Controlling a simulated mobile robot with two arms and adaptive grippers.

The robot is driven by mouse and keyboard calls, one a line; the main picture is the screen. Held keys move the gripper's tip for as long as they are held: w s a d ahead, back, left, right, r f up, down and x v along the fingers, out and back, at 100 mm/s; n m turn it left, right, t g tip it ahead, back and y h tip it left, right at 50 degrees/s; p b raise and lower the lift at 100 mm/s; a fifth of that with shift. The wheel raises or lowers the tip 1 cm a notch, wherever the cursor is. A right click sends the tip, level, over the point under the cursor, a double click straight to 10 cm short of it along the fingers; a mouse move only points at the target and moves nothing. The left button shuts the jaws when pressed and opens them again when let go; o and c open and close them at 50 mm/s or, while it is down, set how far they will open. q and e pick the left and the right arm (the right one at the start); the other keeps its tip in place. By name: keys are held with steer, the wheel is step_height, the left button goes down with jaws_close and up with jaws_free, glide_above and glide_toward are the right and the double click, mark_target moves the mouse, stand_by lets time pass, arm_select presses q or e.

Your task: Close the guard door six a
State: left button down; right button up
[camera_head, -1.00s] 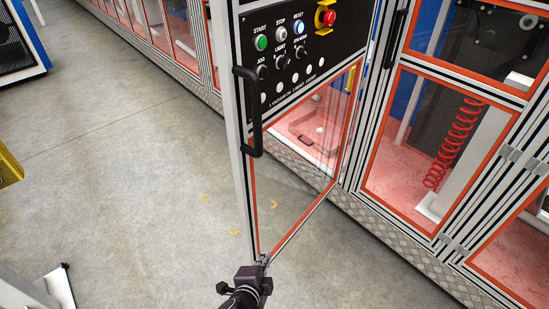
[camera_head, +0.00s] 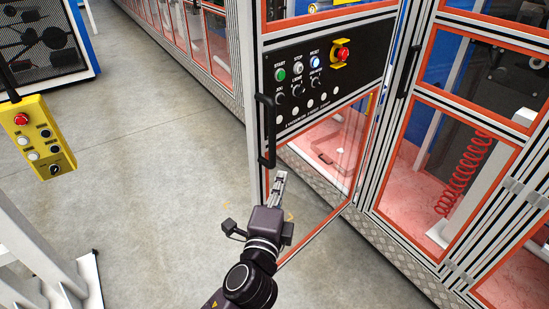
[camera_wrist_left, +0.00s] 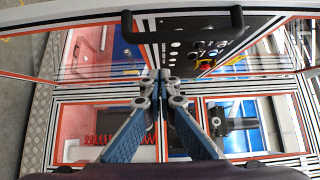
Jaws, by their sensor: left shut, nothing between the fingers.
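The guard door (camera_head: 257,150) stands open, swung out from the machine frame, with a clear lower pane edged in orange. Its black handle (camera_head: 266,130) runs upright on the free edge. The handle also shows across the top of the left wrist view (camera_wrist_left: 182,20). My left gripper (camera_head: 281,177) is shut and empty, just below and right of the handle, in front of the door's lower part. In the left wrist view its fingertips (camera_wrist_left: 163,76) meet below the handle, apart from it. Whether they touch the door is unclear. My right gripper is not in view.
Closed guard panels (camera_head: 445,170) continue to the right. A yellow pendant (camera_head: 38,138) hangs at the left. The grey floor (camera_head: 160,150) left of the door is clear.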

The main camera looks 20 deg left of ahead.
mark_target(274, 163)
arm_select(q)
steer(key=w+a, duration=0.1)
steer(key=w, duration=0.1)
steer(key=w+a+p, duration=0.1)
steer(key=w, duration=0.1)
steer(key=w+a+p, duration=0.1)
steer(key=w, duration=0.1)
steer(key=shift+a, duration=0.3)
